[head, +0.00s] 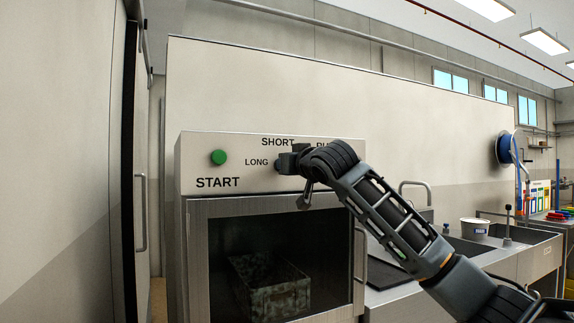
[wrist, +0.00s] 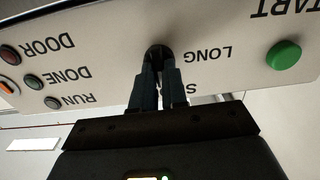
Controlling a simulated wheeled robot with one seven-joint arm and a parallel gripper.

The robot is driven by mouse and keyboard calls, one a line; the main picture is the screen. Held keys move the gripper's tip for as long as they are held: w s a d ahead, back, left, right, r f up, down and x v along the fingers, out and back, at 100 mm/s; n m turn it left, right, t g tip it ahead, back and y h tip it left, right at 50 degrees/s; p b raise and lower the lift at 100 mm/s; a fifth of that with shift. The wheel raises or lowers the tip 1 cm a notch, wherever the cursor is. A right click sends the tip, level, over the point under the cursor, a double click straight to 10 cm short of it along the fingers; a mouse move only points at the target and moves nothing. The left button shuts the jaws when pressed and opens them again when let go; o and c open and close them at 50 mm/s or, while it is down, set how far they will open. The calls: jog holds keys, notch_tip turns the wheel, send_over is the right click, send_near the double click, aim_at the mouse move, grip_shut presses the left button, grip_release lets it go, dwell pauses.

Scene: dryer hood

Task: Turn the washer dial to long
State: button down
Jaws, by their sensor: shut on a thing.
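The washer dial (wrist: 158,53) is a dark round knob on the pale control panel (head: 226,174). In the wrist view, which is upside down, it sits between my fingertips, with the word LONG beside it and the word SHORT mostly covered by my fingers. My gripper (wrist: 158,68) is shut on the dial. In the head view my gripper (head: 286,161) is at the panel, just right of LONG and below SHORT, and hides the dial. Which word the dial points to cannot be told.
The green START button (head: 218,157) is left of the dial. DOOR, DONE and RUN lights (wrist: 34,82) are on the dial's other side. Below, the washer's glass door is closed, with a crate (head: 268,284) behind it. A sink counter stands at right.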

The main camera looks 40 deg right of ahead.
jog(key=shift+w+a+f+n, duration=0.1)
jog(key=shift+n, duration=2.85)
jog(key=shift+s+a+f+n, duration=0.1)
jog(key=shift+n, duration=2.8)
jog(key=shift+w+a+f+n, duration=0.1)
jog(key=shift+n, duration=2.85)
jog(key=c, duration=1.2)
grip_release()
jog(key=shift+o, duration=0.2)
jog(key=b+v, duration=0.1)
jog(key=v, duration=0.7)
jog(key=shift+b, duration=0.4)
jog(key=shift+w, duration=0.1)
